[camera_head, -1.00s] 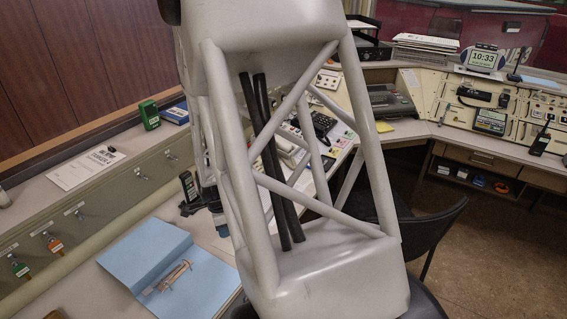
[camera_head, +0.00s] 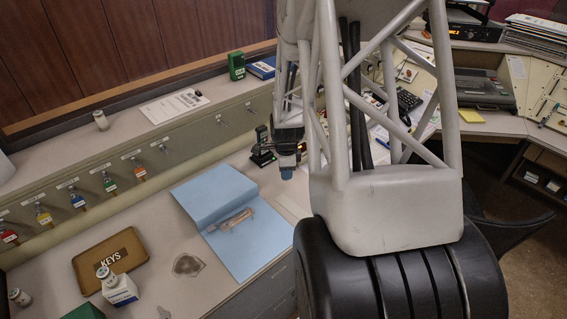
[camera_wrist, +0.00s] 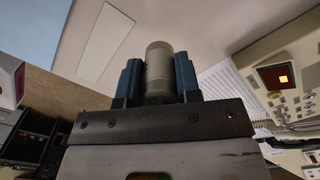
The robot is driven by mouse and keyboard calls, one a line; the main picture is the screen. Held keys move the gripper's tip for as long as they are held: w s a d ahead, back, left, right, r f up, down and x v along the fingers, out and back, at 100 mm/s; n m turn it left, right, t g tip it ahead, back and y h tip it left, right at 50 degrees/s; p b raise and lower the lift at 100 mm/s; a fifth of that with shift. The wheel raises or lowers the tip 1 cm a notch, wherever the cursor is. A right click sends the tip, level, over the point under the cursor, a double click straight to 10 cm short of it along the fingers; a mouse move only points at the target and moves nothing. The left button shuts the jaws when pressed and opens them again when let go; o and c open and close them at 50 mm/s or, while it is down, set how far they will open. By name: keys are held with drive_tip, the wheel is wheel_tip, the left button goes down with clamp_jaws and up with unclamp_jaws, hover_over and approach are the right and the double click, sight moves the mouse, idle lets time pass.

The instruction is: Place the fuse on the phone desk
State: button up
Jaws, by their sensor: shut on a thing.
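The fuse (camera_wrist: 158,62), a pale grey-beige cylinder with a lighter cap, is held upright in the wrist view between the two blue fingers of my gripper (camera_wrist: 159,84). In the head view my gripper (camera_head: 287,173) shows small, left of my arm and above the desk, beside a black handset in a stand (camera_head: 262,150). I cannot make out the fuse there. A dark keypad phone (camera_head: 408,99) sits on the desk behind my arm, partly hidden by its struts. The desk (camera_head: 255,187) around it is pale, and papers lie near the phone.
A blue folder (camera_head: 205,193) with a clip lies open left of my gripper. A brown KEYS tray (camera_head: 83,262), a small white box (camera_head: 120,292) and a grey badge-shaped patch (camera_head: 187,265) are nearer. Key hooks line the ledge. A green box (camera_head: 236,66) stands on the ledge.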

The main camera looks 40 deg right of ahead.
drive_tip(key=w+d, duration=0.1)
drive_tip(key=w, duration=0.1)
drive_tip(key=w+d, duration=0.3)
drive_tip(key=w, duration=0.2)
drive_tip(key=shift+w+d+f, duration=0.1)
drive_tip(key=shift+d+f, duration=0.25)
drive_tip(key=shift+f, duration=0.05)
drive_tip(key=shift+f, duration=1.75)
drive_tip(key=shift+f, duration=0.1)
drive_tip(key=o, duration=0.9)
drive_tip(key=shift+o, duration=0.2)
